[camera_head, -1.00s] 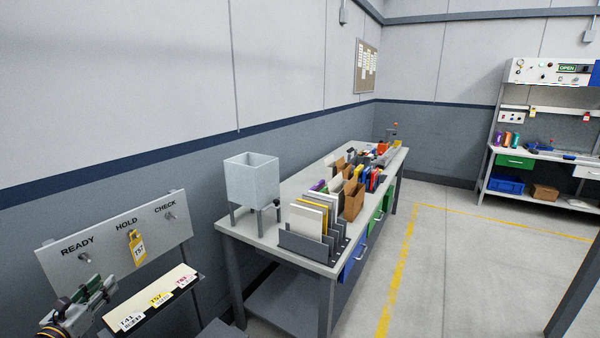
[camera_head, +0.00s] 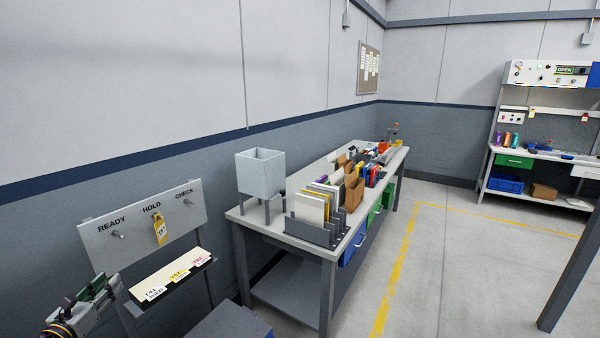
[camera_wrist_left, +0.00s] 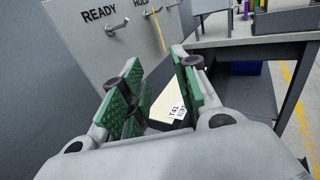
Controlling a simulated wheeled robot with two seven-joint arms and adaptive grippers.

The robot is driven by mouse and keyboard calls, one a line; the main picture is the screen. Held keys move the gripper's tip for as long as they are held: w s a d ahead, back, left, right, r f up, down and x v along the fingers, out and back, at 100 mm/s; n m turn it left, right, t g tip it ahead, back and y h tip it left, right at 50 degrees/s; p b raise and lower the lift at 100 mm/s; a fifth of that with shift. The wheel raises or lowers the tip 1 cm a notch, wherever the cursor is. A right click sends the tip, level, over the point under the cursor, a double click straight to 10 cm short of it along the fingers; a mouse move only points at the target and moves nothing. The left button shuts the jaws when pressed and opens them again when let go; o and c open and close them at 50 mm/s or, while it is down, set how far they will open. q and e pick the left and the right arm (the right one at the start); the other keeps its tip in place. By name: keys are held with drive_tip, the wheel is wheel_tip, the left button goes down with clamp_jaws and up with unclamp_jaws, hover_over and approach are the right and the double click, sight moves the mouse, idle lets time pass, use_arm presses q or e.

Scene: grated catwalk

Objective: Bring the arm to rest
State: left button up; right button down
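My left gripper (camera_head: 98,292) is at the lower left of the head view, in front of and below the grey hook board (camera_head: 92,236). In the left wrist view its two green-padded fingers (camera_wrist_left: 156,84) stand apart with nothing between them. The board carries READY, HOLD and CHECK hooks. A tray (camera_head: 203,265) below the board holds tags, with the T41 tag (camera_head: 153,293) nearest my gripper. My right gripper is out of view.
A workbench (camera_head: 284,240) stands right of the board, bearing a grey bin (camera_head: 260,175), a file rack (camera_head: 312,232) and several boxes. A grey surface (camera_head: 230,322) lies low in front. Open floor with a yellow line (camera_head: 400,270) extends right. A dark post (camera_head: 572,270) stands at far right.

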use_arm(q)
drive_tip(key=s+d+f+n+g, duration=0.5)
drive_tip(key=s+d+n, duration=0.2)
drive_tip(key=d+n, duration=0.45)
drive_tip(key=s+d+f+n+g+h, duration=0.1)
drive_tip(key=s+d+f+n+g, duration=0.3)
drive_tip(key=s+d+f+n, duration=0.55)
drive_tip(key=s+d+f+n+g, duration=0.2)
drive_tip(key=s+d+n+g, duration=0.35)
drive_tip(key=d+n, duration=0.8)
wheel_tip(320, 180, down, 33)
drive_tip(key=s+d+m+g, duration=0.1)
drive_tip(key=s, duration=0.2)
drive_tip(key=s+a+f, duration=0.2)
drive_tip(key=s+f, duration=0.7)
drive_tip(key=s, duration=0.2)
drive_tip(key=s+a+f+g, duration=0.1)
drive_tip(key=s+f, duration=0.9)
drive_tip(key=s, duration=0.1)
drive_tip(key=shift+a+f, duration=0.2)
drive_tip(key=shift+a, duration=0.2)
